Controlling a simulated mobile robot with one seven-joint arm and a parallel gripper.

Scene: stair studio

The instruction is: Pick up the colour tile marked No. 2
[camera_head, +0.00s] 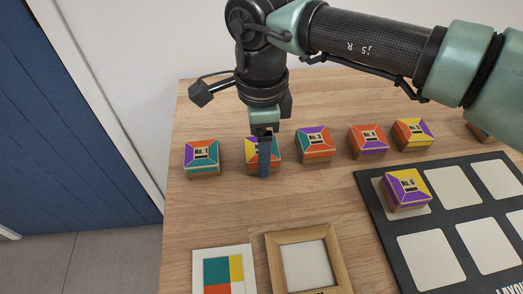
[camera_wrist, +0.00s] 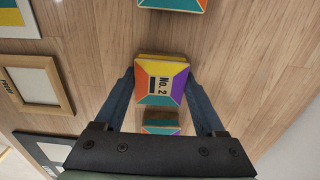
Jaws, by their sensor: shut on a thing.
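The colour tile marked No. 2 (camera_wrist: 161,83) sits between the two blue fingers of my gripper (camera_wrist: 160,76) in the wrist view, with its label facing the camera. My gripper is shut on it, one finger at each side. In the head view, the tile (camera_head: 251,155) is partly hidden behind the dark finger of my gripper (camera_head: 264,157). It is in the row between tile No. 1 (camera_head: 201,154) and tile No. 3 (camera_head: 314,142), apart from both. I cannot tell whether it is clear of the wooden table.
Tile No. 4 (camera_head: 368,140) and another tile (camera_head: 413,133) continue the row rightwards. Tile No. 6 (camera_head: 405,189) rests on the dark layout board (camera_head: 437,222). A wooden frame (camera_head: 275,262) and a colour card (camera_head: 201,258) lie at the front. Bare table separates them from the row.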

